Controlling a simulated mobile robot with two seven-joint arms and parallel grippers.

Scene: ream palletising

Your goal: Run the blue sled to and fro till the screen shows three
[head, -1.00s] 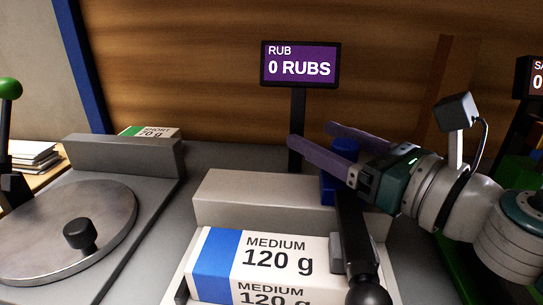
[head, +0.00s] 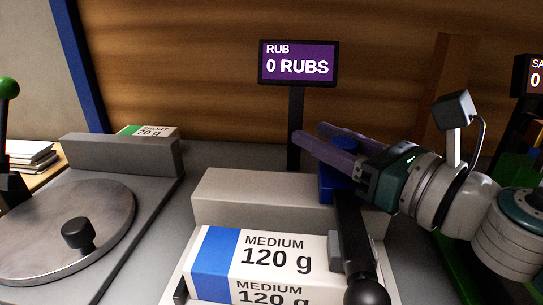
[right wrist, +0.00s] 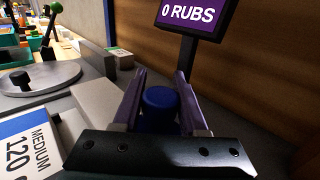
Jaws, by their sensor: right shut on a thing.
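The blue sled (head: 328,185) sits on a dark rail at the right end of the grey block, partly hidden by my right gripper. Its round blue knob (right wrist: 161,103) stands between the purple fingers in the right wrist view. My right gripper (head: 312,138) is shut on the blue sled, a finger on each side of the knob. The screen (head: 298,64) reads "RUB 0 RUBS", and it also shows in the right wrist view (right wrist: 189,14). My left gripper is not in view.
A paper ream marked "MEDIUM 120 g" (head: 268,252) lies in front of the grey block (head: 270,195). A round metal plate (head: 40,235) with a black knob is at the left. A second screen (head: 530,75) is cut off at the right edge.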

